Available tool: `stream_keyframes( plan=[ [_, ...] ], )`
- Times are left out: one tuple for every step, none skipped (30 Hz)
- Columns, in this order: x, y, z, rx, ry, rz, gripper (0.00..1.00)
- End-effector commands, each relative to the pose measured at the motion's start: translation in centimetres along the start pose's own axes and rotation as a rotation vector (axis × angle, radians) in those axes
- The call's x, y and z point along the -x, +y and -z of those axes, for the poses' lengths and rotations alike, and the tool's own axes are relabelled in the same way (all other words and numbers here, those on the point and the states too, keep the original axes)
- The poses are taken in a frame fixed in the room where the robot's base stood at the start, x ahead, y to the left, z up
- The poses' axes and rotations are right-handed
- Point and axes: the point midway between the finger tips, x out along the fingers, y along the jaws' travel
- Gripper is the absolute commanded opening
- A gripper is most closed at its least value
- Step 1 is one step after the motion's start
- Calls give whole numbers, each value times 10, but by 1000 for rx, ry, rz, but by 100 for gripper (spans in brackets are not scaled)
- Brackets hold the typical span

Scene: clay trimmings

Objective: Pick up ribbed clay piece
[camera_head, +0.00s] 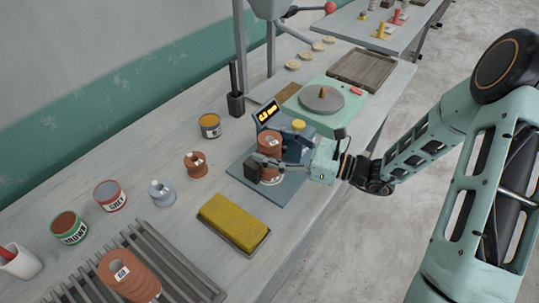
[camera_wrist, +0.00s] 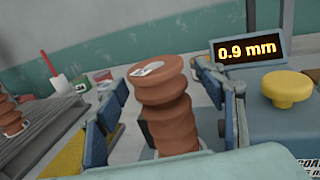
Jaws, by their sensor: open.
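A ribbed, reddish-brown clay piece (camera_head: 271,142) stands upright on the blue-grey measuring stand (camera_head: 294,192). My gripper (camera_head: 264,166) is at the piece, and its fingers look open around it. In the wrist view the ribbed piece (camera_wrist: 166,108) stands between the spread blue finger pads of my gripper (camera_wrist: 165,118), with a small marked label on its top. Gaps show on both sides of its upper part; its base is hidden by the near edge of my gripper.
A display (camera_wrist: 248,50) reads 0.9 mm beside a yellow knob (camera_wrist: 288,88). A larger ribbed brown piece (camera_head: 128,274) lies on a slatted rack (camera_head: 172,262). A yellow sponge (camera_head: 234,221), a small brown spool (camera_head: 195,166) and a grey one (camera_head: 161,193) are nearby.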

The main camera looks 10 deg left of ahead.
Motion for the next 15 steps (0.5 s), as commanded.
stream_keyframes(
  plan=[
    [-2,0,0,0,0,0,63],
    [-2,0,0,0,0,0,63],
    [-2,0,0,0,0,0,63],
    [-2,0,0,0,0,1,63],
    [-2,0,0,0,0,0,63],
    [-2,0,0,0,0,0,63],
    [-2,0,0,0,0,0,62],
    [-2,0,0,0,0,0,59],
    [-2,0,0,0,0,0,55],
    [-1,0,0,1,1,0,51],
    [-1,0,0,1,0,0,48],
    [-1,0,0,1,1,0,44],
    [-1,0,0,1,1,0,40],
    [-1,0,0,1,1,0,37],
    [-1,0,0,1,1,0,32]
  ],
)
